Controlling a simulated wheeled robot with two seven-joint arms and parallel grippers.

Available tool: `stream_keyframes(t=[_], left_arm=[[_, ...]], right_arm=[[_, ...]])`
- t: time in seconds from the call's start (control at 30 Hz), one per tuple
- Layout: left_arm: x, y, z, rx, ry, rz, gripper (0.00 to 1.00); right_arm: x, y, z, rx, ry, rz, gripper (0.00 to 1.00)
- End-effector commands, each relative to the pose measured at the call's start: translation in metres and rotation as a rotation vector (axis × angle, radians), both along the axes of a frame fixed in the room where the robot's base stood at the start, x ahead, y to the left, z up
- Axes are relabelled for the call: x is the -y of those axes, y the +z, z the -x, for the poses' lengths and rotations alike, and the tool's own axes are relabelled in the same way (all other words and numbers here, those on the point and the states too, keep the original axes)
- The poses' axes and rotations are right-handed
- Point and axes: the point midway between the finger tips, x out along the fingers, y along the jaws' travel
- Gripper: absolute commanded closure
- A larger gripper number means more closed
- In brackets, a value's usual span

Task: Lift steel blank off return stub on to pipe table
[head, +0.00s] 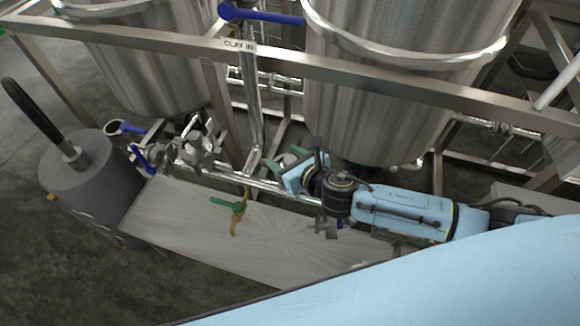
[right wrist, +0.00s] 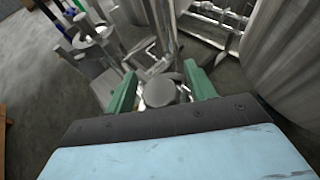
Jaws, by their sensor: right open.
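My right gripper (head: 285,160) is open beside the pipework behind the table, its green fingers pointing toward the tanks. In the right wrist view, a round grey disc, which looks like the steel blank (right wrist: 159,92), lies between the spread fingers of the gripper (right wrist: 160,70). I cannot tell whether either finger touches it. The return stub under it is mostly hidden. The pipe table (head: 280,245) is a bare steel top in front of the pipes. My left gripper is not in view.
A green-handled item with a brown part (head: 236,207) lies on the table. A grey cylinder with a black hose (head: 78,178) stands at its left end. Steel tanks (head: 400,80) and frame rails (head: 350,70) stand behind. Much of the tabletop is clear.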

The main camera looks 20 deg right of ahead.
Motion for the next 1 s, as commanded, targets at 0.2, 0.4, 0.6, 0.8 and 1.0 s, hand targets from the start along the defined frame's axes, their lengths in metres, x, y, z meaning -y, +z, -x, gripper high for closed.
stream_keyframes(t=[0.2, 0.4, 0.6, 0.8, 1.0], left_arm=[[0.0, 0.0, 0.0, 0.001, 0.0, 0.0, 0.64], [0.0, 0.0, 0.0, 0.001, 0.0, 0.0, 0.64], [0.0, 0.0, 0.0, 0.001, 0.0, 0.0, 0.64], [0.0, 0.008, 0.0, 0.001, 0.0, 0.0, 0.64], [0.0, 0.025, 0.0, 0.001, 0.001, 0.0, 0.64]], right_arm=[[0.0, 0.0, 0.0, 0.0, 0.0, 0.0, 0.71], [0.0, 0.0, 0.0, 0.0, 0.0, 0.0, 0.97], [0.0, 0.001, 0.0, 0.002, 0.0, -0.001, 1.0], [0.0, 0.018, -0.001, 0.006, 0.001, 0.0, 1.0], [0.0, 0.06, -0.001, 0.006, 0.002, -0.001, 1.0]])
